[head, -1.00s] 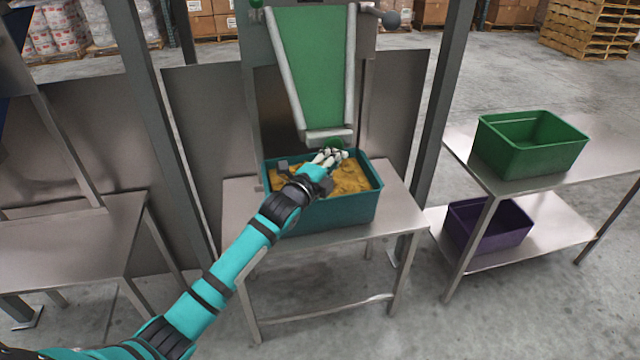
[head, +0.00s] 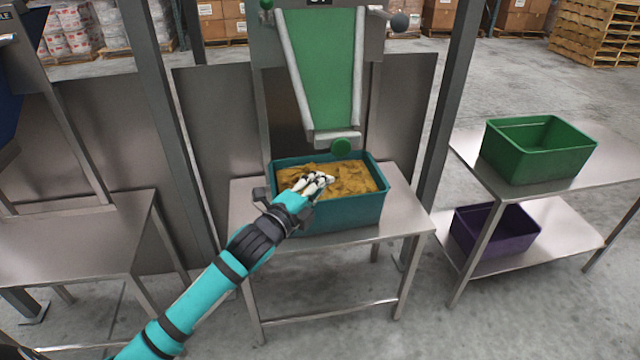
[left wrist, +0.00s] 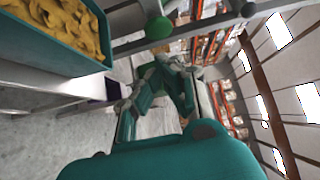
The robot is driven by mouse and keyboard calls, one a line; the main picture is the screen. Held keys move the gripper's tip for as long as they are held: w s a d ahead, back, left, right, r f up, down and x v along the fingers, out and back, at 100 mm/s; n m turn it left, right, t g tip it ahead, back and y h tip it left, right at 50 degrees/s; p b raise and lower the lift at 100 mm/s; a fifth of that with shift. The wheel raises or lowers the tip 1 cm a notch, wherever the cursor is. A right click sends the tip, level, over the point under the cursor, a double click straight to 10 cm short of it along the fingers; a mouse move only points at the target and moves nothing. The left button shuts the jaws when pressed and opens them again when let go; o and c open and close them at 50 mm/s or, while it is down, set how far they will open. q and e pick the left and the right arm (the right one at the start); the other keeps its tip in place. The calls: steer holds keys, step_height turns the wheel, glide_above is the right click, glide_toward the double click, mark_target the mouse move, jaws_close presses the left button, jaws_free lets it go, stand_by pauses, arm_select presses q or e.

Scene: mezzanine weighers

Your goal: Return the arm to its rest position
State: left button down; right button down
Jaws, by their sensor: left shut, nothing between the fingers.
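My left arm reaches in from the lower left in the head view. Its gripper (head: 318,183) is shut and empty, over the near left part of a teal bin (head: 345,213) filled with yellow-brown pieces (head: 350,180). Whether the fingertips touch the pieces is not clear. The bin stands on a steel table (head: 408,222) under a green chute (head: 322,65). In the left wrist view the bin (left wrist: 75,48) shows at the upper left with curved yellow pieces in it. My right gripper is not in view.
Grey posts (head: 455,100) flank the chute. At right, a steel table (head: 560,187) bears a green bin (head: 540,165), with a purple bin (head: 495,238) on its lower shelf. Another steel table (head: 70,235) stands at left.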

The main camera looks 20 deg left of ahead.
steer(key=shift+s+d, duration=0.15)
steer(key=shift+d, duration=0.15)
